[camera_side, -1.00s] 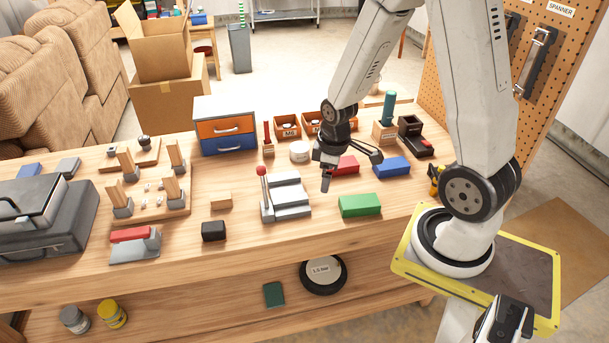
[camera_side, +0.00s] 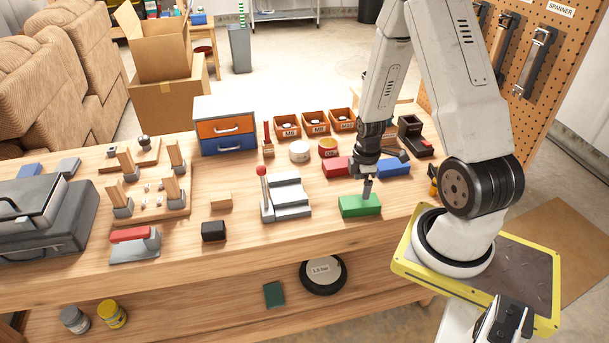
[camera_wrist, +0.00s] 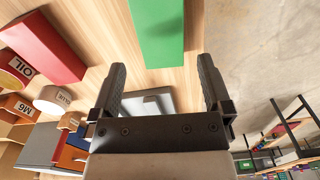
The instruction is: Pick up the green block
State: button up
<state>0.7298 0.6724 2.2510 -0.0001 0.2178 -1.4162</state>
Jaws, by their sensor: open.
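The green block (camera_side: 351,206) lies flat on the workbench, near its front edge, on the right part of the bench. In the wrist view the green block (camera_wrist: 157,30) shows at the top, beyond and roughly between my fingertips. I cannot tell whether a finger touches the block.
A red block (camera_side: 336,166) and a blue block (camera_side: 394,168) lie behind the green one, close to my gripper. A grey fixture with a red-knobbed lever (camera_side: 285,197) stands to the left. Bare bench lies between the fixture and the green block.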

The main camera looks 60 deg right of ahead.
aim_at(360, 200)
jog(key=shift+f, duration=1.1)
jog(key=shift+f, duration=0.1)
jog(key=shift+f, duration=2.5)
jog(key=c, duration=1.1)
jog(key=shift+c, duration=0.2)
jog(key=shift+r, duration=0.2)
jog(key=shift+r, duration=4.8)
